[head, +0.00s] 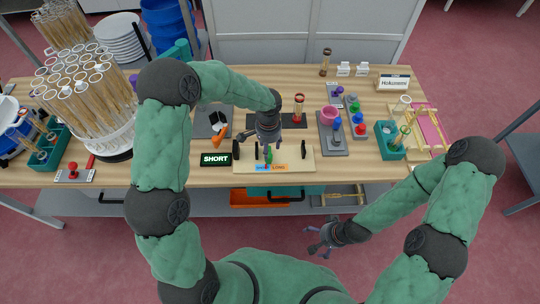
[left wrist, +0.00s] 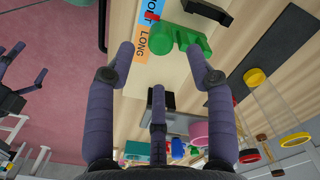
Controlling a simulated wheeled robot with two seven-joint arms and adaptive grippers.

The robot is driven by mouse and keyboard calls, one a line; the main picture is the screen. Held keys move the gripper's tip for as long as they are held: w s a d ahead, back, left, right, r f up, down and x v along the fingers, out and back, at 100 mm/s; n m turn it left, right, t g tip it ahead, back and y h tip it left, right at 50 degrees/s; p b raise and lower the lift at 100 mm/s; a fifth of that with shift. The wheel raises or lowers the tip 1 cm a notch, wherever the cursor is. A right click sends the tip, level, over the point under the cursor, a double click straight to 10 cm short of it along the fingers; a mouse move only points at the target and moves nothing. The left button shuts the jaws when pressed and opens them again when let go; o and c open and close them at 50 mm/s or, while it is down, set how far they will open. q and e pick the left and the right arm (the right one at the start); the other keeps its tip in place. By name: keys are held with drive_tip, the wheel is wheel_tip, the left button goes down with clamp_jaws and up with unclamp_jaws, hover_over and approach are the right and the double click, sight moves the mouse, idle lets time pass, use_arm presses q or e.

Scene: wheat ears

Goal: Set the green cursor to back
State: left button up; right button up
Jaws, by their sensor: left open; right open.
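The green cursor (head: 268,155) sits on a pale board (head: 308,163), above a blue and orange strip (head: 279,168) that reads LONG on its orange part. In the left wrist view the green cursor (left wrist: 178,40) lies just beyond my spread fingers, with a small red part beside the strip (left wrist: 150,35). My left gripper (head: 268,139) is open and empty, over the board and close to the cursor; it also shows in the left wrist view (left wrist: 160,68). I cannot tell whether it touches the cursor. My right gripper (head: 322,240) is open and empty, in front of the table.
A black display (head: 215,159) reading SHORT is left of the board. A large rack of wheat ears (head: 85,95) fills the left. Black posts stand on the board.

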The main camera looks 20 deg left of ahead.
use_arm(q)
wheel_tip(320, 180, down, 7)
drive_tip(key=shift+w+f+b, duration=0.1)
drive_tip(key=shift+b, duration=0.5)
